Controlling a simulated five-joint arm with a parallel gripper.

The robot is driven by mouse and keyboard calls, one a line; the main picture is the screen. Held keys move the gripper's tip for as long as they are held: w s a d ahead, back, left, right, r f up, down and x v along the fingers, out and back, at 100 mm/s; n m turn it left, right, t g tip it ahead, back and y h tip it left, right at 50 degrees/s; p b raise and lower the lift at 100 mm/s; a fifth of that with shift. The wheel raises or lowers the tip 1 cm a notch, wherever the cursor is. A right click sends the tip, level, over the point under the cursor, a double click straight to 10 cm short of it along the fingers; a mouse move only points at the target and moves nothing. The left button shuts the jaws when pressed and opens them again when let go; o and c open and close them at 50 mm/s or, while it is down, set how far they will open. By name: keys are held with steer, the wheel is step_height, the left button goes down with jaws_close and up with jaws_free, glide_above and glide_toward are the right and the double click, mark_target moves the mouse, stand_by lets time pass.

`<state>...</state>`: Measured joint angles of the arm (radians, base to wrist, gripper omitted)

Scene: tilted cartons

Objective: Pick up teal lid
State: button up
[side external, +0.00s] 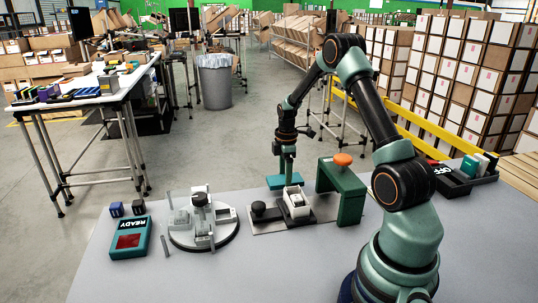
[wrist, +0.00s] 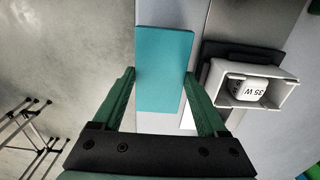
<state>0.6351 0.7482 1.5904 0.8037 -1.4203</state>
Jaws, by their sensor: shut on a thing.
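The teal lid (wrist: 165,50) is a flat rectangular plate between the two green fingers of my gripper (wrist: 159,76) in the wrist view. My gripper is shut on it near the lower half, with the far part of the lid sticking out past the fingertips. In the side view the lid (side external: 279,182) shows at the back edge of the table, under my gripper (side external: 288,166), which points down. I cannot tell whether the lid touches the table.
An open white box (wrist: 290,95) with a white labelled block inside stands just right of the lid. A green press frame with an orange button (side external: 342,159) stands to its right. A round grey fixture (side external: 225,238) and a teal READY box (side external: 131,240) lie to the left.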

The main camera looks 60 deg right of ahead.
step_height(320, 180, up, 17)
steer(key=m, duration=1.6)
glide_toward(297, 197)
steer(key=shift+w+d+f, duration=0.35)
steer(key=shift+w+d, duration=0.15)
steer(key=shift+w, duration=0.1)
steer(key=shift+s+a+f+m, duration=0.45)
steer(key=shift+s+m, duration=0.05)
steer(key=shift+m, duration=0.4)
steer(key=shift+f, duration=2.7)
steer(key=shift+f, duration=0.15)
